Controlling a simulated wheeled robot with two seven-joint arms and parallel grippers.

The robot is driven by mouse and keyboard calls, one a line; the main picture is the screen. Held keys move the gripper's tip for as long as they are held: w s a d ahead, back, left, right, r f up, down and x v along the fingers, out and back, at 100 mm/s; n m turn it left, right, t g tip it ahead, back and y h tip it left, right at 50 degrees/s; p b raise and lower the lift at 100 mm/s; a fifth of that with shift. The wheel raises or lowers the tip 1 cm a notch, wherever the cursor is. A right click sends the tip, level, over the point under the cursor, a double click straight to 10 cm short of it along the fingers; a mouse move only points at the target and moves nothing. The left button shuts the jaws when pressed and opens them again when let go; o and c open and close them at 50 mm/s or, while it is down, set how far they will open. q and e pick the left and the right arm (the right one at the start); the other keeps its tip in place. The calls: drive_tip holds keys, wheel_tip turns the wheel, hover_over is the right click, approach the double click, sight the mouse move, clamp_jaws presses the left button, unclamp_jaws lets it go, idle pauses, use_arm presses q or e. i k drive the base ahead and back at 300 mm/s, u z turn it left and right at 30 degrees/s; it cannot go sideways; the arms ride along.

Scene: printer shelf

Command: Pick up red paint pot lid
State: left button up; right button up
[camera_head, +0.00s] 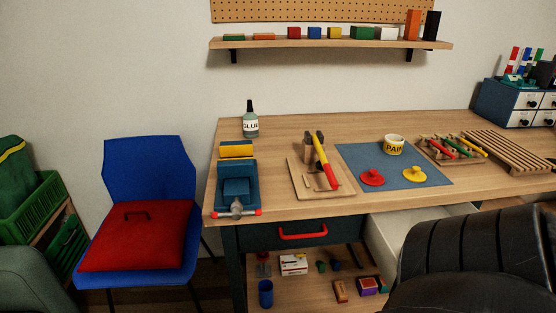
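A red paint pot lid (372,178) with a knob on top lies near the front left part of a blue mat (352,152) on the wooden workbench. A yellow lid (414,175) lies to its right on the same mat. A paint pot (394,146) with a label reading "PAIN" stands behind them near the mat's back edge. Neither of my grippers shows in the head view.
A board with a hammer (323,162) lies left of the mat, then a blue vise (237,188) and a glue bottle (251,123). A rack of colored tools (452,147) is to the right. An open drawer (395,245) and a large black ribbed shape (480,255) are in front.

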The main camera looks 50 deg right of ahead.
sight(372, 178)
drive_tip(key=u, duration=0.2)
drive_tip(key=k, duration=1.15)
drive_tip(key=z, duration=1.2)
drive_tip(key=i, duration=0.45)
drive_tip(key=z, duration=0.05)
